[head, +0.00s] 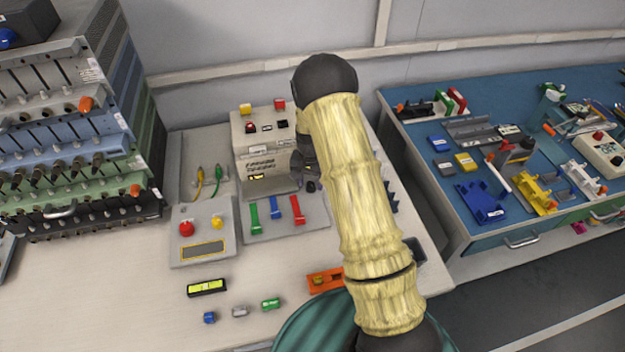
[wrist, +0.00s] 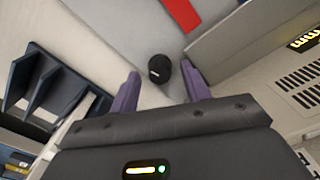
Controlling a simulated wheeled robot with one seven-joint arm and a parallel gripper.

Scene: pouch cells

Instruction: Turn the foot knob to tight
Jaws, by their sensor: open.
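A small round black knob (wrist: 159,68) with a pale mark on its face shows in the wrist view, and I take it to be the foot knob. My gripper (wrist: 161,76) is open, with one purple finger on each side of the knob. The knob lies between the fingertips, with a visible gap at the left finger; the right fingertip is close to its edge, and I cannot tell whether they touch.
The machine's side wall (wrist: 230,55) stands close to my right finger in the wrist view. A dark blue rack (wrist: 40,85) is at the left. A grey tray with red (head: 297,210), blue and green strips lies in front of the machine. A control box (head: 204,232) stands left.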

